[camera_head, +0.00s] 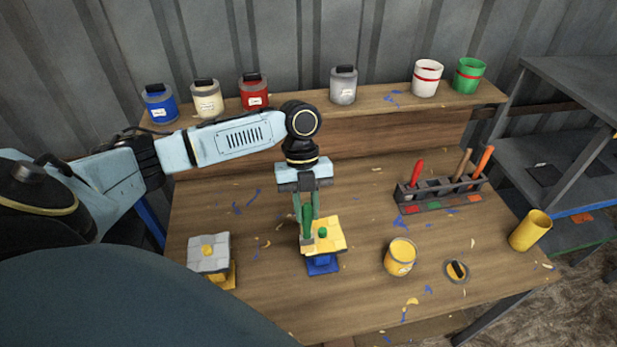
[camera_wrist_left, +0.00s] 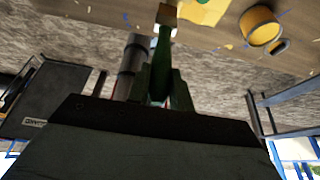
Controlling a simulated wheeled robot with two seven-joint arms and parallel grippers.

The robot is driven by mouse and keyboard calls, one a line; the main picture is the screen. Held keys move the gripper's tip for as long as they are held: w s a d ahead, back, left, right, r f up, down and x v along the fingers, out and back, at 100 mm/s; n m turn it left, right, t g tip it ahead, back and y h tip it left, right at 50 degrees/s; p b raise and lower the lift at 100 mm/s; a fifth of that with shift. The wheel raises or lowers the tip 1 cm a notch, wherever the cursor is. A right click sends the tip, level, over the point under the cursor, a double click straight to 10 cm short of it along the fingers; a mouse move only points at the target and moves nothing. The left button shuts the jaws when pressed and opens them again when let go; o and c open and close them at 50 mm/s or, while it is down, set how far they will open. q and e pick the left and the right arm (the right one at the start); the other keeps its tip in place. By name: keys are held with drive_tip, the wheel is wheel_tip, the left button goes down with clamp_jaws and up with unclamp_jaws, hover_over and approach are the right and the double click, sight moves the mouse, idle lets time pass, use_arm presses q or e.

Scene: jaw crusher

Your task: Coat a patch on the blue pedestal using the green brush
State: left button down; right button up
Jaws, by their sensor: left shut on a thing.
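My left gripper (camera_head: 307,208) is shut on the green brush (camera_head: 307,224), which hangs upright with its head down. The brush head is at the left part of the yellow top on the blue pedestal (camera_head: 322,265); I cannot tell whether it touches. That yellow top (camera_head: 332,240) has a small green knob. In the left wrist view, the brush handle (camera_wrist_left: 160,62) runs out from between the fingers, with its head close to a yellow surface (camera_wrist_left: 204,10). My right gripper is not in view.
An open can of yellow paint (camera_head: 400,259) stands right of the pedestal, with a lid (camera_head: 457,271) beside it. A grey-topped yellow pedestal (camera_head: 210,254) is at left. A tool rack (camera_head: 440,191) and yellow cup (camera_head: 530,231) are right. Paint cans line the back shelf (camera_head: 300,115).

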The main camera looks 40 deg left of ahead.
use_arm(q)
drive_tip(key=shift+r+p, duration=0.35)
drive_tip(key=shift+r, duration=2.15)
drive_tip(key=w+a+b, duration=0.2)
drive_tip(key=w+a, duration=0.3)
drive_tip(key=a, duration=0.1)
drive_tip(key=shift+w+a+f+b, duration=0.15)
drive_tip(key=shift+w+f+b, duration=0.1)
drive_tip(key=shift+f+b, duration=0.1)
